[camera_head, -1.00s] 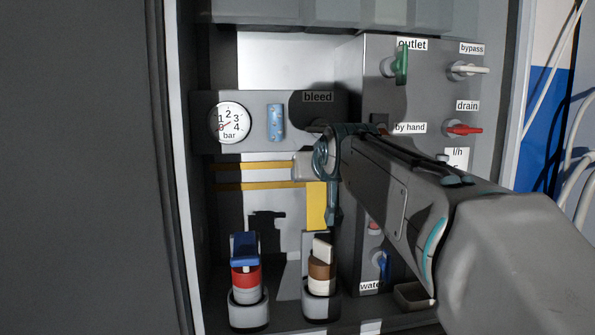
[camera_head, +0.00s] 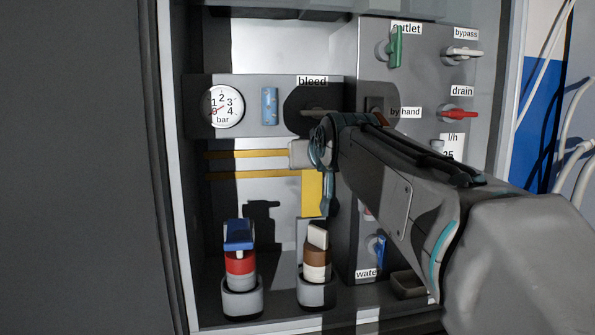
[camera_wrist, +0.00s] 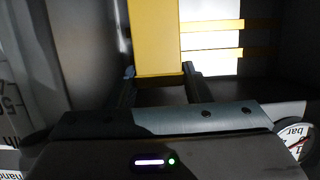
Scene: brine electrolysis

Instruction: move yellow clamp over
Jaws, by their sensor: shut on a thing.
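The yellow clamp (camera_head: 312,192) shows as a yellow upright piece beside my gripper, in front of the cabinet's back wall. In the wrist view the yellow clamp (camera_wrist: 155,38) is a broad flat yellow block between the fingers. My gripper (camera_wrist: 160,75) is shut on it, with one dark finger on each side. In the head view my gripper (camera_head: 326,185) is seen from behind, and my wrist hides part of it. Two yellow horizontal bands (camera_head: 235,175) run across the back wall to the left of the clamp; I cannot tell whether it touches them.
A red-and-white bottle with a blue top (camera_head: 240,265) and a brown-and-white one (camera_head: 316,255) stand in grey holders below. A pressure gauge (camera_head: 221,107) and the bleed valve (camera_head: 315,111) are above. A panel with green (camera_head: 396,48), red (camera_head: 458,114) and blue (camera_head: 380,250) handles stands right.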

